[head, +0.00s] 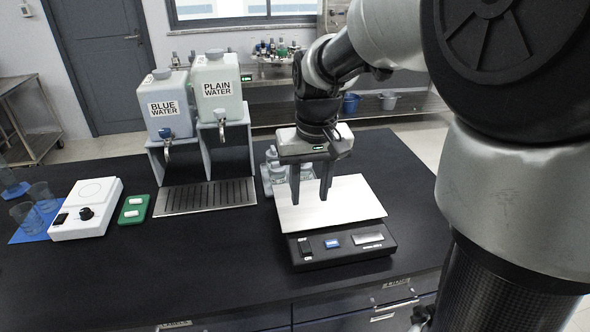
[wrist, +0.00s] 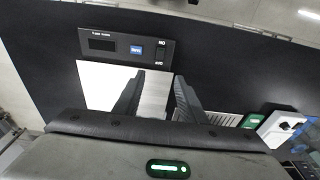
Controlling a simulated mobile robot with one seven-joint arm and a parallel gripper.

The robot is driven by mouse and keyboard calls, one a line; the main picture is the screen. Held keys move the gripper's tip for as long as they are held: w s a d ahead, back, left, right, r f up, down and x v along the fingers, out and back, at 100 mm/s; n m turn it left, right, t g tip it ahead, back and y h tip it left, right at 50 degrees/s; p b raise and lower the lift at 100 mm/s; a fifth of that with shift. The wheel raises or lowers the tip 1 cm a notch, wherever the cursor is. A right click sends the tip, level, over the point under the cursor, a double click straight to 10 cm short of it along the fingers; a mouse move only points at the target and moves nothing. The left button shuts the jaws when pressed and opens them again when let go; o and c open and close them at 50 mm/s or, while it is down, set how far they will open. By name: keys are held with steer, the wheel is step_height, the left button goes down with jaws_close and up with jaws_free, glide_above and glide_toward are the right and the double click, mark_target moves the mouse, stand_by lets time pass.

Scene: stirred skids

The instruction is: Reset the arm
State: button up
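My gripper (head: 310,186) hangs pointing down above the white plate (head: 350,205) of the black scale in the head view. Its two fingers are apart, with nothing between them. In the wrist view my gripper (wrist: 158,85) also shows its fingers spread, with the pale plate (wrist: 100,85) and dark bench below. The arm reaches in from the upper right of the head view and bends down at the wrist.
The scale's front panel (head: 341,246) faces the front edge. Behind my gripper stand clear bottles (head: 272,172). To the left are the plain water dispenser (head: 218,85), blue water dispenser (head: 169,108), drip tray (head: 205,197), green tray (head: 133,210), white stirrer (head: 86,208) and glasses (head: 42,196).

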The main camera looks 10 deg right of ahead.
steer(key=s+r+t+p, duration=0.1)
steer(key=s+r, duration=0.3)
steer(key=s, duration=0.4)
steer(key=s+r+t+p, duration=0.2)
steer(key=s+r, duration=0.3)
steer(key=s, duration=0.3)
steer(key=shift+s+r+t, duration=0.2)
steer(key=shift+s+t, duration=0.05)
steer(key=shift+t, duration=0.25)
